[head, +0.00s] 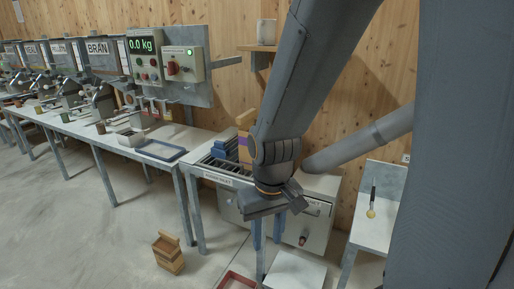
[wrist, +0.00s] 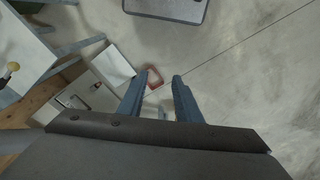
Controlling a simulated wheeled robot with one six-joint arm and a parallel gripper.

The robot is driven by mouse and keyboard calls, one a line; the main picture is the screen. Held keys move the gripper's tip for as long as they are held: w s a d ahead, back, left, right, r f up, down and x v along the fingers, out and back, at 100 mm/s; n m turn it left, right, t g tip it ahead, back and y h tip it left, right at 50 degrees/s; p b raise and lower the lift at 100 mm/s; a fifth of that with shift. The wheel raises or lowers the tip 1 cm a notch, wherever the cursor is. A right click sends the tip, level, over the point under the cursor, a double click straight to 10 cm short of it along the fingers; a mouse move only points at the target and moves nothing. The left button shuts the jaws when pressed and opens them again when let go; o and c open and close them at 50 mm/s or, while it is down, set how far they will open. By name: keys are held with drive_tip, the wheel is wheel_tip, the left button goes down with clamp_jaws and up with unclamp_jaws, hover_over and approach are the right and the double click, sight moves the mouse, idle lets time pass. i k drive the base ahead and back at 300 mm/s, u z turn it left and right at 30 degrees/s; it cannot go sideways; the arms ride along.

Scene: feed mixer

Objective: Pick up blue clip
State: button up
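My gripper (head: 267,242) hangs with its two blue-grey fingers pointing down, in front of the roller table and the white cabinet. In the wrist view the fingers of my gripper (wrist: 160,77) are apart, with nothing held between them. No clip can be made out for certain in either view.
The roller table (head: 222,180) stands behind my gripper, next to the white cabinet (head: 318,222). A wooden box (head: 168,254) and a red-rimmed tray (head: 224,278) are on the floor. A side table (head: 378,232) holds a yellow-tipped tool (head: 371,211). The floor at left is clear.

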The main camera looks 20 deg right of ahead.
sight(220, 150)
drive_tip(key=z, duration=0.1)
drive_tip(key=i, duration=1)
drive_tip(key=z, duration=1.1)
drive_tip(key=k, duration=1.45)
drive_tip(key=u, duration=0.7)
drive_tip(key=i, duration=1.4)
drive_tip(key=u, duration=0.05)
